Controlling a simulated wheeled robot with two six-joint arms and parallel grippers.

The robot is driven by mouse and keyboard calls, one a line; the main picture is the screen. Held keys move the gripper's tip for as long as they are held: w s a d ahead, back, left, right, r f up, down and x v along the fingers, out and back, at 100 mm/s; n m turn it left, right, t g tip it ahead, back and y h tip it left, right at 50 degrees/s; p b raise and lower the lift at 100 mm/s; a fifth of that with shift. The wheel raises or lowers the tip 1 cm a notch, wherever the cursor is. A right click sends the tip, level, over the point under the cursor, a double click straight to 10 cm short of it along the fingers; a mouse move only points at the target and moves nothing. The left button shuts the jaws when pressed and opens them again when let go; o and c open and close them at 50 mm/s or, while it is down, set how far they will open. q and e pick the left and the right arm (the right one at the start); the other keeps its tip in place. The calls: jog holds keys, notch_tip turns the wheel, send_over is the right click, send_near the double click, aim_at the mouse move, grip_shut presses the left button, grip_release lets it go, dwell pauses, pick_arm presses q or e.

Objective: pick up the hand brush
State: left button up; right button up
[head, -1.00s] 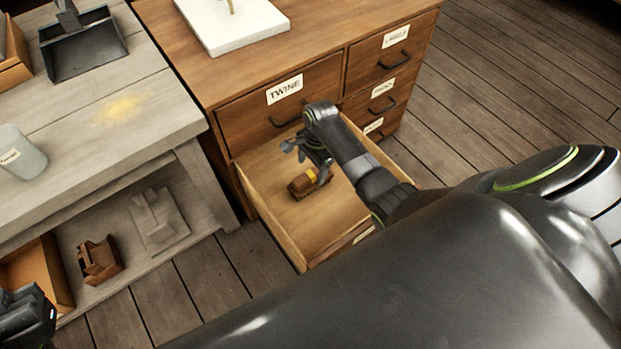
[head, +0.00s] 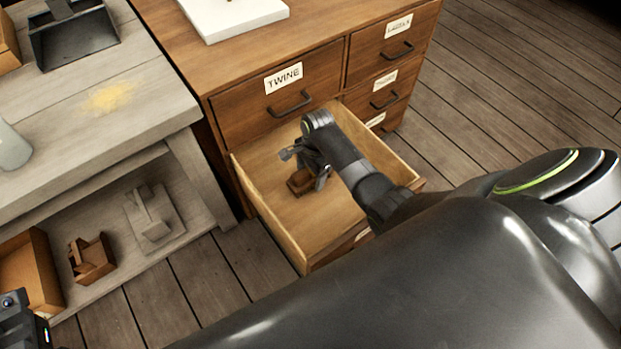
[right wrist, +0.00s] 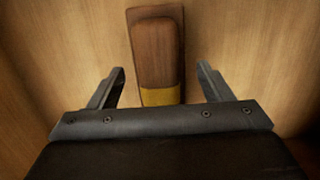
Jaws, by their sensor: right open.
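The hand brush (head: 299,183) is brown and lies in the open drawer, partly covered by my right gripper (head: 308,165) in the head view. In the right wrist view the brush (right wrist: 157,50) is a dark wooden block with a yellow band at its near end. My right gripper (right wrist: 160,78) is open, one finger to each side of the brush's line, with gaps on both sides; nothing is held. Part of my left gripper (head: 22,322) shows at the lower left corner; its fingers cannot be made out.
The drawer walls (head: 262,215) rise around the brush, below the TWINE drawer (head: 283,95). A grey bench (head: 150,98) with yellow powder (head: 107,98) and a dark dustpan (head: 75,40) stands left. Its lower shelf holds a brown box (head: 28,275) and wooden pieces.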

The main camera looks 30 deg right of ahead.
jog(key=shift+c, duration=0.3)
jog(key=c, duration=1.1)
jog(key=shift+r, duration=0.1)
